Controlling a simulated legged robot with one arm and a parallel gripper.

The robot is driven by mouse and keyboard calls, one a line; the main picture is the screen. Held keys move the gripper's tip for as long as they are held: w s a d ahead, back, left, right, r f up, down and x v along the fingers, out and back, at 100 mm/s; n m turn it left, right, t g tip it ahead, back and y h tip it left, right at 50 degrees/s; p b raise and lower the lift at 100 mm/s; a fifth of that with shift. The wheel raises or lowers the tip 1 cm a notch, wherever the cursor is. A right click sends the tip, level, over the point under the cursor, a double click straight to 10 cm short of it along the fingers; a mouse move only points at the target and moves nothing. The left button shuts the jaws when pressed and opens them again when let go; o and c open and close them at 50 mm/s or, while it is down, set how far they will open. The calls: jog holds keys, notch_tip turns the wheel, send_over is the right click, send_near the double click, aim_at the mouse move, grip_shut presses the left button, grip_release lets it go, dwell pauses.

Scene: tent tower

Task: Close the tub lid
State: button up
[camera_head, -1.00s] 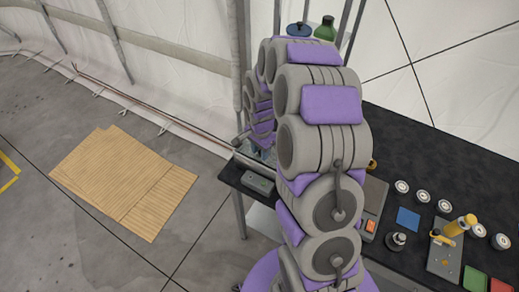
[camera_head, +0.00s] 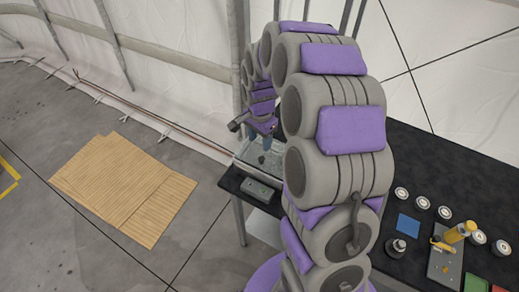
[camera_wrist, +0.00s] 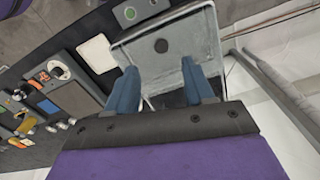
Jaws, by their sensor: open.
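The tub (camera_head: 243,152) is a pale grey box at the left end of the black table. In the wrist view the tub (camera_wrist: 185,30) shows a light rim, a grey inside face and a dark round spot. I cannot tell the lid apart from the tub with certainty. My gripper (camera_wrist: 162,85) is open, with its two blue fingers apart and no object seen between them. It points toward the tub, over its near part in the wrist view. In the head view my gripper (camera_head: 267,143) is small above the tub, and my arm hides part of this area.
A grey button box (camera_head: 258,191) sits on the table edge in front of the tub. Several round cans, a blue square (camera_head: 408,223) and a yellow tool (camera_head: 460,232) lie on the right of the table. A tent wall stands behind; wooden boards (camera_head: 125,185) lie on the floor.

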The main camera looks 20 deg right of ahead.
notch_tip(320, 180, up, 7)
dwell(0.3)
